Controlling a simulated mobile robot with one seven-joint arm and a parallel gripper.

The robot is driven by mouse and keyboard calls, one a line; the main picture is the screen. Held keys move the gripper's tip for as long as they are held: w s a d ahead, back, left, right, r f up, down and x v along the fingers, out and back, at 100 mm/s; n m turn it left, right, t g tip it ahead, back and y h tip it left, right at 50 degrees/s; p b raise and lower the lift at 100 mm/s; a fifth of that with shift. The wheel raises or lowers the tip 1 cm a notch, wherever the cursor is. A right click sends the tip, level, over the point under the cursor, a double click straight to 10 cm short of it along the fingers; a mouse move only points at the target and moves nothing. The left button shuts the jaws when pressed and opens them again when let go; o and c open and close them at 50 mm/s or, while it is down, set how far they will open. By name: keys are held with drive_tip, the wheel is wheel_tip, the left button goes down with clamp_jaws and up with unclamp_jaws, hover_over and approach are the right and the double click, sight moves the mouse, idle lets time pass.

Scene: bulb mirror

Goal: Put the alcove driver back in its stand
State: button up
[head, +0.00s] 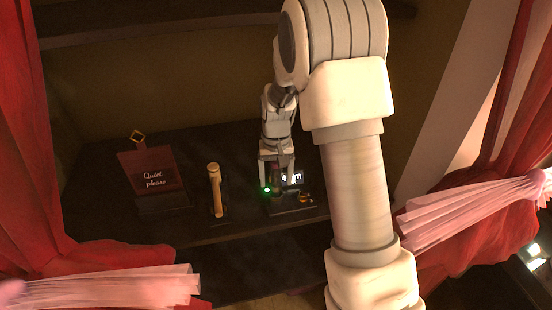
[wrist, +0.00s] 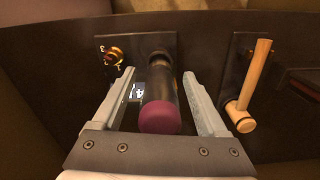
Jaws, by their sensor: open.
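The alcove driver (wrist: 160,117) is a dark cylinder with a maroon end cap. In the wrist view its far end meets the dark ring on its stand (wrist: 140,42), and it looks upright there; how deep it sits is hidden. The stand (head: 290,208) is a dark plate with a small lit display (head: 294,178) and a brass dial (head: 305,197), on the shelf in the head view. My gripper (wrist: 159,75) is open, with one finger on each side of the driver and visible gaps. In the head view my gripper (head: 276,172) points down over the stand.
A wooden mallet (head: 215,190) stands in its own dark holder to the left. A maroon "Quiet please" sign (head: 152,172) is further left. Red curtains (head: 30,150) frame both sides, and an upper shelf (head: 150,22) runs overhead. Bare shelf (head: 240,165) lies behind the mallet.

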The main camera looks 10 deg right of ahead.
wheel_tip(320, 180, up, 17)
idle(0.4)
drive_tip(key=shift+s, duration=0.1)
drive_tip(key=s+r+t, duration=0.3)
drive_tip(key=s+r, duration=0.4)
drive_tip(key=s, duration=0.4)
drive_tip(key=s+f+n+t, duration=0.1)
drive_tip(key=s+t, duration=0.1)
drive_tip(key=s, duration=1.2)
drive_tip(key=shift+t, duration=0.3)
